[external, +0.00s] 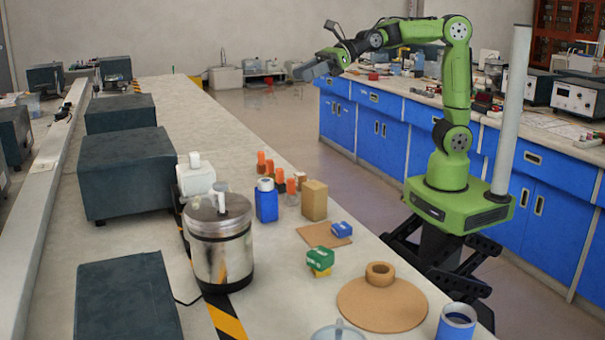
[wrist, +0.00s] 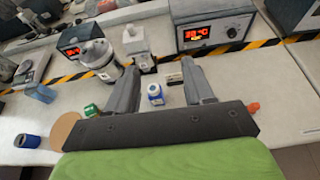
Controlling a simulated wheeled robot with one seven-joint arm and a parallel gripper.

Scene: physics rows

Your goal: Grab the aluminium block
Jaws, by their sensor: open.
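I cannot pick out an aluminium block for certain in either view. A small pale and dark piece (wrist: 174,79) lies on the bench between my fingers in the wrist view, too small to identify. My gripper (wrist: 160,66) is open, with a finger on each side of the picture and nothing held. In the external view my gripper (external: 305,71) is raised high above the bench's right side. A blue bottle with a white cap (external: 266,203) stands on the bench; it also shows between the fingers in the wrist view (wrist: 155,95).
A brown disc (external: 360,308), blue cup (external: 456,322) and steel pot (external: 222,262) are nearby.

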